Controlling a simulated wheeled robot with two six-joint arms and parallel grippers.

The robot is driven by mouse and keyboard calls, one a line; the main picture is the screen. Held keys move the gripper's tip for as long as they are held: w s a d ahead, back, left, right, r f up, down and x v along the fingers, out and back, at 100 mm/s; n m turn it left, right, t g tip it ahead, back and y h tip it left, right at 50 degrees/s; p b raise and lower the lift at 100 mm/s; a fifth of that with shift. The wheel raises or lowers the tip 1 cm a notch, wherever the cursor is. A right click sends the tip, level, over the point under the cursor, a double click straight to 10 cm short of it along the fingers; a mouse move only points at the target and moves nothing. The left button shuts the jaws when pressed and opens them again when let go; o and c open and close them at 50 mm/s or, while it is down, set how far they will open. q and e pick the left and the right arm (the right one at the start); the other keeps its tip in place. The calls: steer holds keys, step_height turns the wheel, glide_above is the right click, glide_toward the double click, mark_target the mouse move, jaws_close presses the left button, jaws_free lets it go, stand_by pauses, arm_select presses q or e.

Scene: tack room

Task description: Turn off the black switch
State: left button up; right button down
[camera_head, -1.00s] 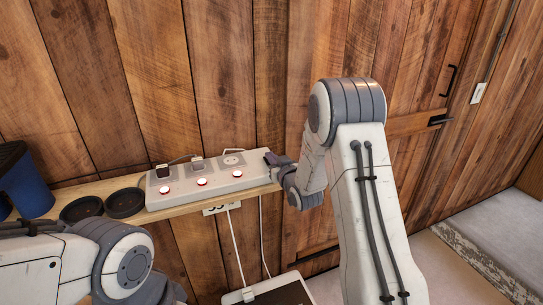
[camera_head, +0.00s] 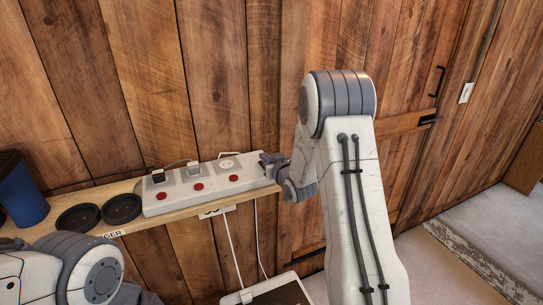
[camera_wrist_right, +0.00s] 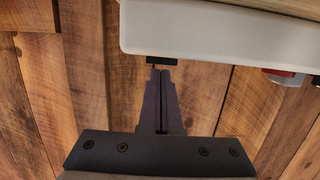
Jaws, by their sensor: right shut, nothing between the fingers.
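A long white power strip (camera_head: 208,196) lies on a narrow wooden shelf against the plank wall. Three red buttons on its top, one of them here (camera_head: 233,178), look dull and unlit. In the right wrist view, a small black switch (camera_wrist_right: 161,60) sticks out from the strip's white end face (camera_wrist_right: 215,35). My right gripper (camera_wrist_right: 160,69) is shut and empty, its tips at the black switch, touching or nearly so. In the head view the right gripper (camera_head: 266,159) is at the strip's right end and hides the switch. My left gripper is out of view.
A black plug (camera_head: 158,176) and a grey plug (camera_head: 193,169) sit in the strip. Two round black dishes (camera_head: 122,208) and a blue cup (camera_head: 20,196) stand left of it. A white cable (camera_head: 231,250) hangs below the shelf (camera_head: 175,212).

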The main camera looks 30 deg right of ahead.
step_height(320, 180, up, 3)
steer(key=shift+w+d+f+p, duration=0.1)
steer(key=shift+f+p, duration=0.05)
steer(key=shift+p, duration=0.4)
steer(key=r+b+v, duration=0.1)
steer(key=b+v, duration=0.3)
steer(key=v, duration=0.6)
steer(key=shift+w+r, duration=0.2)
steer(key=s+a+f+n+g+y, duration=0.1)
steer(key=s+a+f+g, duration=0.15)
steer(key=a, duration=0.35)
steer(key=s+a+f+n+g, duration=0.1)
steer(key=s+a+f+g, duration=0.2)
steer(key=a, duration=0.4)
steer(key=s+a+f+n+g+y, duration=0.1)
steer(key=s+a+g, duration=0.1)
steer(key=s+a, duration=0.35)
steer(key=s+a+f+n+g, duration=0.1)
steer(key=s+a+n+g, duration=0.1)
steer(key=s, duration=0.9)
steer(key=s+a+f+n+g+b, duration=0.1)
steer(key=s+a+g, duration=0.4)
steer(key=s, duration=0.6)
steer(key=shift+s+a+f+n+g, duration=0.15)
steer(key=shift+f+n+g, duration=0.1)
steer(key=shift+n+g, duration=0.45)
